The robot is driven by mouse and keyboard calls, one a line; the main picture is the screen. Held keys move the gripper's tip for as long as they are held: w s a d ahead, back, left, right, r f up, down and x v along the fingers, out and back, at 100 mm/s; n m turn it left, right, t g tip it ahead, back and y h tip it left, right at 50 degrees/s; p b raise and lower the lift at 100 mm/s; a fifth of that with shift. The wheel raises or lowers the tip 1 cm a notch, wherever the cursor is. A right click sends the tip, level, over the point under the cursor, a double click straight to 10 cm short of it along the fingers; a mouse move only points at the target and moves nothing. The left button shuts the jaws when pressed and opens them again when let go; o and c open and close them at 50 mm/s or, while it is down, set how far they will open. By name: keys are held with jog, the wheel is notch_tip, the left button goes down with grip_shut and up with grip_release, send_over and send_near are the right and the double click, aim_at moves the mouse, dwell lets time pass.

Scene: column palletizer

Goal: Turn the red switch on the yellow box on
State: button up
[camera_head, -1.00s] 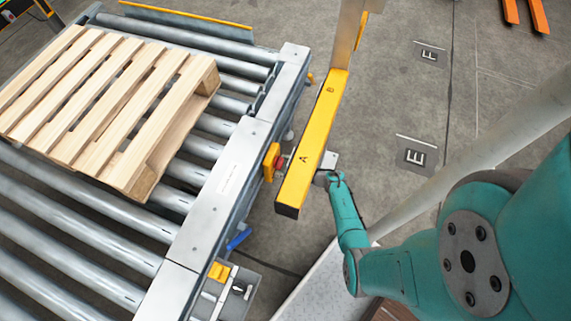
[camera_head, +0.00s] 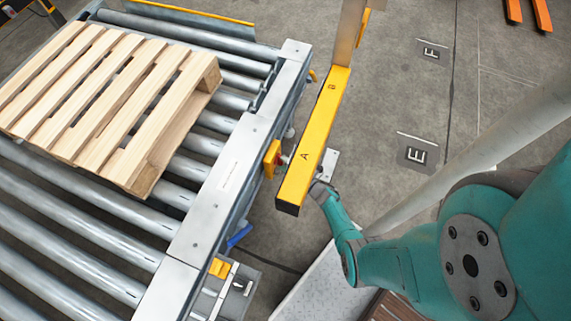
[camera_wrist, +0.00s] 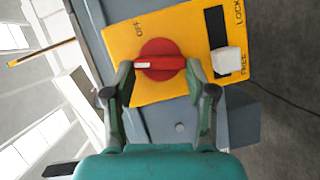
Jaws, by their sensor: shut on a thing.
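The yellow box (camera_wrist: 120,55) fills the upper middle of the wrist view, with "OFF", "LOCK" and "FREE" lettering. Its red switch (camera_wrist: 161,60) is a round knob with a raised bar, lying nearly level in the picture, a white mark at its left end. My gripper (camera_wrist: 160,75) is shut on the red switch, one finger at each end of the bar. In the head view the yellow box (camera_head: 271,159) is on the conveyor's side. My gripper is hidden there behind the yellow beam.
The yellow beam (camera_head: 316,130), marked A and B, stands close to my wrist. A roller conveyor (camera_head: 215,185) carries a wooden pallet (camera_head: 110,100) on the left. A white slider (camera_wrist: 227,61) sits in a black slot beside the switch. Open floor lies right of the beam.

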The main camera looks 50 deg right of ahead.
jog(key=shift+f+n+t, duration=0.2)
jog(key=shift+n+t, duration=0.2)
jog(key=shift+n, duration=0.7)
jog(key=shift+a, duration=0.1)
jog(key=o, duration=1.2)
jog(key=shift+c, duration=0.2)
jog(key=s, duration=0.7)
jog(key=shift+s+a, duration=0.15)
jog(key=shift+s, duration=0.15)
